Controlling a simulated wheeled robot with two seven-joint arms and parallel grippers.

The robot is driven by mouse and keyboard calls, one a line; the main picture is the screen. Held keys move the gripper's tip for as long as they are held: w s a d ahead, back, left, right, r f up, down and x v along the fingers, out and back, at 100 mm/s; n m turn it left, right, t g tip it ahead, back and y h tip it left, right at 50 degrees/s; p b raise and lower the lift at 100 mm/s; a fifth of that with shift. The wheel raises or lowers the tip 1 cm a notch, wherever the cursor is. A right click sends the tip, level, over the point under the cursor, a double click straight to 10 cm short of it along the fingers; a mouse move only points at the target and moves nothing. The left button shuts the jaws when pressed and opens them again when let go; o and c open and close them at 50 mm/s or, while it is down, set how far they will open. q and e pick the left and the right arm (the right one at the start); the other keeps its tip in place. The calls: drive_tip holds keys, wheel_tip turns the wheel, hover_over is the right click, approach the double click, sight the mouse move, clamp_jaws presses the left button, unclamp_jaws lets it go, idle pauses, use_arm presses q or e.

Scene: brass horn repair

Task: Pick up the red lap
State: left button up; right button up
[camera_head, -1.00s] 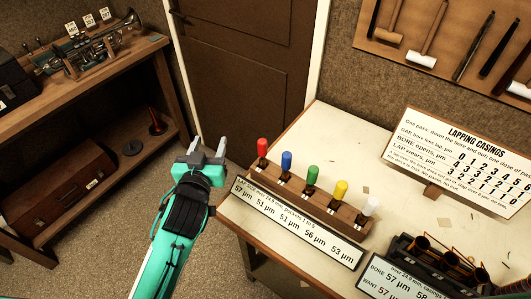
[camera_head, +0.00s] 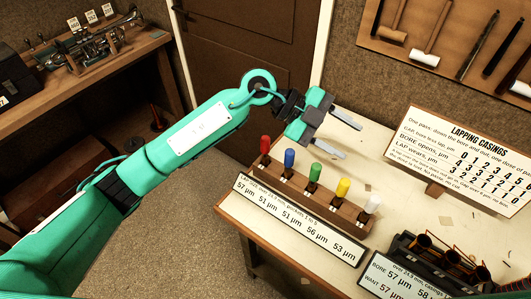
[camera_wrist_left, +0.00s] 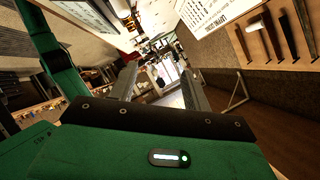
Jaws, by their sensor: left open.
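The red lap (camera_head: 265,144) stands upright at the left end of a wooden rack (camera_head: 327,205) on the bench. Blue, green, yellow and white laps stand in the same rack to its right. My left gripper (camera_head: 340,136) is open and empty, above and behind the rack, to the right of the red lap and apart from it. Its two fingers point right in the head view. In the left wrist view the open fingers (camera_wrist_left: 158,85) point out across the room, and no lap can be made out between them. My right gripper is not in view.
A size label (camera_head: 295,222) runs along the rack's front. A lapping chart (camera_head: 462,150) stands behind at right. A dark holder with brass casings (camera_head: 440,262) sits at the front right. Tools hang on a wall board (camera_head: 460,30). The bench (camera_head: 390,205) is mostly clear between.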

use_arm(q)
drive_tip(key=w+a+f+n+t+y, duration=0.1)
drive_tip(key=w+a+f+t+y, duration=0.1)
drive_tip(key=w+a+f+y, duration=0.3)
wheel_tip(320, 180, up, 2)
drive_tip(key=n+t+y, duration=0.2)
drive_tip(key=n+y, duration=0.2)
drive_tip(key=y, duration=0.4)
hover_over(265, 137)
wheel_tip(265, 137, down, 8)
drive_tip(key=p, duration=0.2)
drive_tip(key=shift+r+p, duration=0.25)
drive_tip(key=shift+p, duration=0.05)
drive_tip(key=shift+f+p, duration=0.55)
drive_tip(key=f+p, duration=0.1)
drive_tip(key=f, duration=0.2)
drive_tip(key=shift+s+f+p, duration=0.1)
drive_tip(key=shift+s+p, duration=0.1)
drive_tip(key=shift+p, duration=0.2)
drive_tip(key=shift+f, duration=0.55)
drive_tip(key=c, duration=1)
clamp_jaws()
drive_tip(key=shift+w+r, duration=0.1)
drive_tip(key=shift+r, duration=0.05)
